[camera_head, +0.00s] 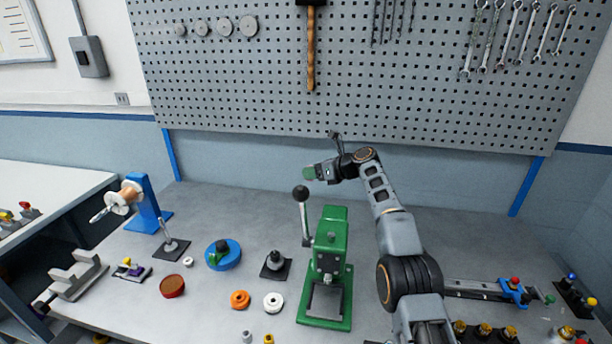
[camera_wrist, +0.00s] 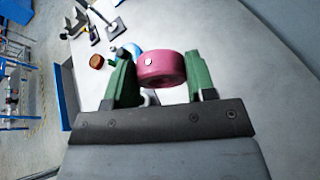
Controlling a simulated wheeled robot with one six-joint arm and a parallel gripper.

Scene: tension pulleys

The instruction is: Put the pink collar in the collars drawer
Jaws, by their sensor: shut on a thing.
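The pink collar (camera_wrist: 158,72) is between the two green fingers of my gripper (camera_wrist: 161,62) in the wrist view. My gripper is shut on it, and its small round side hole faces the camera. In the head view my gripper (camera_head: 311,173) is raised above the back of the bench, near the pegboard. The collar cannot be made out there, hidden by the fingers. I cannot identify the collars drawer in either view.
A green press (camera_head: 328,265) with a black-knobbed lever stands below my arm. An orange ring (camera_head: 240,299), a white ring (camera_head: 273,302), a red-brown dish (camera_head: 172,286) and a blue round base (camera_head: 223,254) lie to the left. The back of the bench is mostly clear.

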